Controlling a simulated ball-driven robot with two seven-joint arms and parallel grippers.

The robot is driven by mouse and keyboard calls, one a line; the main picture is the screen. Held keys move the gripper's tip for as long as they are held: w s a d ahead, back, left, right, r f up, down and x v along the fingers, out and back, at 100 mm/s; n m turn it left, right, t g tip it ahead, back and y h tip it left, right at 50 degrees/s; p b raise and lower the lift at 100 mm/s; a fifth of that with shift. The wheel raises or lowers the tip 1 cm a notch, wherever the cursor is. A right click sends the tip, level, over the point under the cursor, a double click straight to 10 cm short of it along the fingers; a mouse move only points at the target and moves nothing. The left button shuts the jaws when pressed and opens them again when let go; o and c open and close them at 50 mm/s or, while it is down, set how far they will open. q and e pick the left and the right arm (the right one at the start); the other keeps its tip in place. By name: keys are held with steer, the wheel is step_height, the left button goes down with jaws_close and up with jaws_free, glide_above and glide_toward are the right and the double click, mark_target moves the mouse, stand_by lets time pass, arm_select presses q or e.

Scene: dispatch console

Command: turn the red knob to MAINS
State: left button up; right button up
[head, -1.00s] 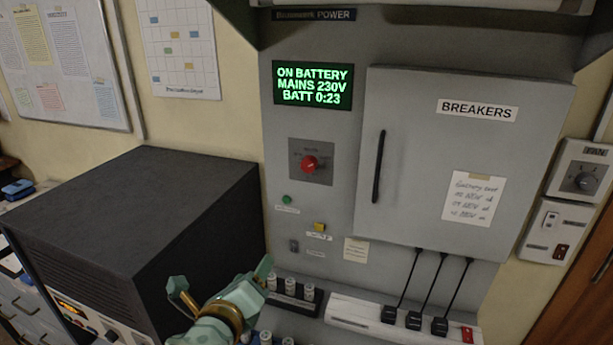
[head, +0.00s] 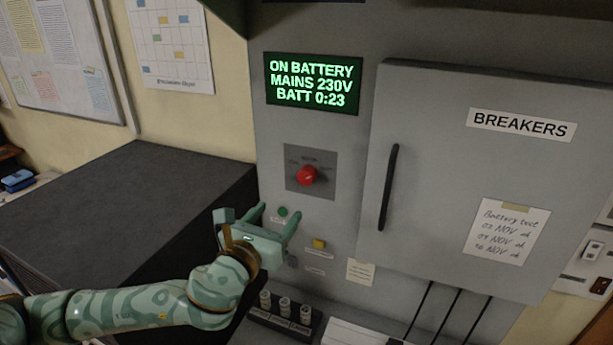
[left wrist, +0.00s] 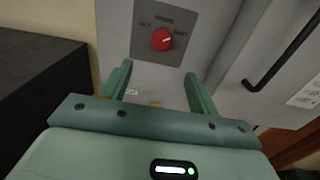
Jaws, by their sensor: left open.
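The red knob (head: 306,175) sits on a dark square plate (head: 323,191) on the grey panel, and its pointer looks turned up and to the right. In the left wrist view the knob (left wrist: 162,39) is ahead, between and beyond my fingers, with small labels around it that are hard to read. My left gripper (head: 277,215) is open and empty, below and left of the knob and apart from it. The green display (head: 313,83) above reads ON BATTERY, MAINS 230V, BATT 0:23. My right gripper is not in view.
A breaker door (head: 450,180) with a dark handle (head: 388,187) is right of the knob. A large dark cabinet (head: 110,205) stands at the left. Black cables hang at lower right.

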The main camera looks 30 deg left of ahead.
mark_target(304, 180)
arm_select(q)
steer(key=w, duration=0.4)
steer(key=w+p, duration=0.1)
steer(key=w, duration=0.8)
steer(key=shift+a+p, duration=0.3)
steer(key=shift+a, duration=0.1)
steer(key=shift+w, duration=0.6)
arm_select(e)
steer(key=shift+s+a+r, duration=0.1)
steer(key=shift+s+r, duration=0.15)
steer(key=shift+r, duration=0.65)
arm_select(q)
steer(key=c, duration=1)
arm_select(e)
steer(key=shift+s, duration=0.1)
